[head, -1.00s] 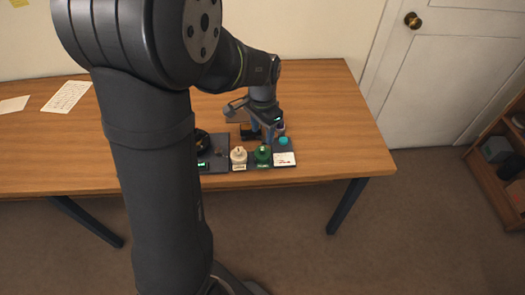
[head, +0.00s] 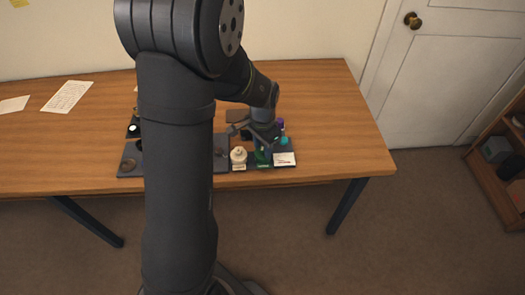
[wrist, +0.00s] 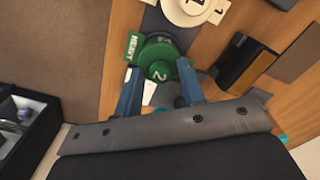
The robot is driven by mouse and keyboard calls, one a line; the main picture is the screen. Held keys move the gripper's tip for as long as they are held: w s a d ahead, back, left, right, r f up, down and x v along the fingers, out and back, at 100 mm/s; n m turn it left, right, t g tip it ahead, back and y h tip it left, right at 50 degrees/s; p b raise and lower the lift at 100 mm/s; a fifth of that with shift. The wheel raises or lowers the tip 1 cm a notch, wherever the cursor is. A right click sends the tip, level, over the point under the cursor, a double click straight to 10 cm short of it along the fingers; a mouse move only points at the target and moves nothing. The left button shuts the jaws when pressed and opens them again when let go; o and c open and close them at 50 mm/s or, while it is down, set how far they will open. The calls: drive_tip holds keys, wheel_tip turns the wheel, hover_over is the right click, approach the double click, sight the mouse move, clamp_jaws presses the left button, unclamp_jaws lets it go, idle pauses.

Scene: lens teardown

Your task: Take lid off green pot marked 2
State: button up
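The green pot (head: 262,160) stands in the row near the front edge of the table, partly hidden by my gripper in the head view. In the wrist view its green lid (wrist: 158,58) shows a 2 on top, and a green tab reading HEAVY sticks out to the left. My gripper (wrist: 157,68) is open, with one blue finger on each side of the lid. I cannot tell whether the fingers touch it. In the head view my gripper (head: 263,148) is right above the green pot.
A cream pot (head: 238,157) marked 1 stands just left of the green pot; it also shows in the wrist view (wrist: 196,8). A black box (wrist: 243,66) lies nearby.

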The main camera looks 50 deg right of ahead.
drive_tip(key=c, duration=0.7)
drive_tip(key=shift+r, duration=0.1)
